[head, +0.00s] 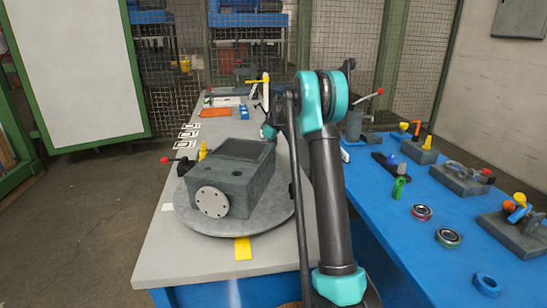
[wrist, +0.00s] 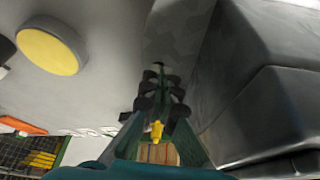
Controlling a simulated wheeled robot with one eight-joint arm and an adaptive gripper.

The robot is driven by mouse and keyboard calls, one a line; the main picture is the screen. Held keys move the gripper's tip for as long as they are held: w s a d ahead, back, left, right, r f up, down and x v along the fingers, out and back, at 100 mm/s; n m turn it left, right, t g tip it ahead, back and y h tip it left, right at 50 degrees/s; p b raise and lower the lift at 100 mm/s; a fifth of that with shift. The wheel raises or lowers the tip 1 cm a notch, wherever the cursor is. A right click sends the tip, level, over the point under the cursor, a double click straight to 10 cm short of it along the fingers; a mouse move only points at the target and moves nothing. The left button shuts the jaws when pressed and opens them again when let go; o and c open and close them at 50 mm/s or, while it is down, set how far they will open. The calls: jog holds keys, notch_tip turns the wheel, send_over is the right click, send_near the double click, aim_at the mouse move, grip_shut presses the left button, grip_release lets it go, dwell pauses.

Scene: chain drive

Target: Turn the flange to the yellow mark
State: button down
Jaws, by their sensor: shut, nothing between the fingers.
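The grey gearbox housing (head: 235,180) sits on a round grey turntable plate (head: 265,222) on the near part of the light table. The round pale flange (head: 212,202), with small holes around its rim, is on the housing's face toward me. The yellow mark (head: 243,248) lies on the table at the plate's near edge, right of the flange. In the head view, my arm hides most of my gripper, behind and right of the housing. In the wrist view, my gripper (wrist: 158,85) is shut and empty, beside a large dark grey body (wrist: 270,100), apparently the housing.
A red-tipped lever (head: 168,160) and a yellow part (head: 202,150) stand left of the housing. A blue table (head: 420,265) on the right holds bearings and several fixtures. An orange sheet (head: 216,112) lies farther back. The light table's front left is clear.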

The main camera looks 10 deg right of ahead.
jog(key=w+a+n, duration=0.1)
jog(key=a, duration=0.1)
jog(key=w+a+n+g, duration=0.1)
jog(key=a, duration=0.1)
jog(key=w+a+n, duration=0.1)
jog(key=a+n, duration=0.1)
jog(key=a, duration=0.1)
jog(key=shift+w+a+y, duration=0.1)
jog(key=shift+w+y, duration=0.05)
jog(key=shift+y, duration=0.15)
jog(key=shift+w+a+n+g, duration=0.15)
jog(key=shift+a+n+g, duration=0.3)
jog(key=shift+a, duration=0.35)
